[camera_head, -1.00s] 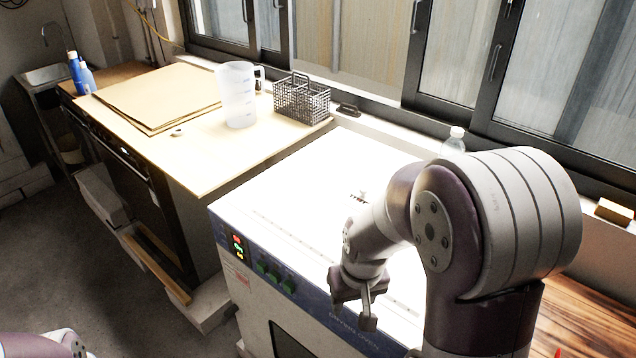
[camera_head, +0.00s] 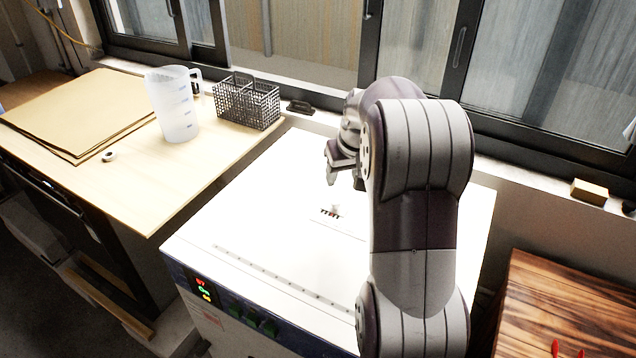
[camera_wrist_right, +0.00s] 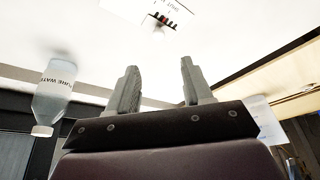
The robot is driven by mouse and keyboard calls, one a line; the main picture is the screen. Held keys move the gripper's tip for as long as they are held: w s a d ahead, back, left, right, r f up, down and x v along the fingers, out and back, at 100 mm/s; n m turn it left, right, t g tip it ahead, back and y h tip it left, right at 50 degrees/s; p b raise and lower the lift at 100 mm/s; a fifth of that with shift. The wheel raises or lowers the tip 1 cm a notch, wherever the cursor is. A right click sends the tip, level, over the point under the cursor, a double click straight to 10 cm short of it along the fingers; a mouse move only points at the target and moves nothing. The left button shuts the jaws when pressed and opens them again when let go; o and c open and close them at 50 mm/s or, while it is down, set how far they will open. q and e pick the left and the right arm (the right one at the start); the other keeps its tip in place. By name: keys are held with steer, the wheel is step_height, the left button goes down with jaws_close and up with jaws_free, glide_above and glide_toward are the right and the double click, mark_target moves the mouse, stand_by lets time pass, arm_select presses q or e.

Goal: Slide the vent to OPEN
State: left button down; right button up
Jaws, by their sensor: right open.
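The vent (camera_head: 335,209) is a small light knob on a dark-marked scale, on the white top of the drying oven (camera_head: 270,225). In the right wrist view the vent (camera_wrist_right: 163,19) shows at the top edge, beside a printed label; its exact setting is too small to tell. My right gripper (camera_head: 342,178) is above the oven top, close behind the vent in the head view and apart from it. In the wrist view its two fingers (camera_wrist_right: 159,80) are spread with nothing between them. My left gripper is not in view.
A measuring jug (camera_head: 175,108) and a wire basket (camera_head: 247,103) stand on the wooden bench left of the oven. A water bottle (camera_wrist_right: 52,95) shows in the wrist view. A wooden table (camera_head: 560,290) is at the right. The window frame runs behind.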

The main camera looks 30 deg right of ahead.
mark_target(336, 202)
steer(key=x, duration=0.5)
steer(key=p+x, duration=0.1)
steer(key=x, duration=0.4)
steer(key=shift+s+d+f, duration=0.1)
steer(key=shift+f, duration=0.7)
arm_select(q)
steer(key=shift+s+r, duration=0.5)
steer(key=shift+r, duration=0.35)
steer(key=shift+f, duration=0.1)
arm_select(e)
jaws_close()
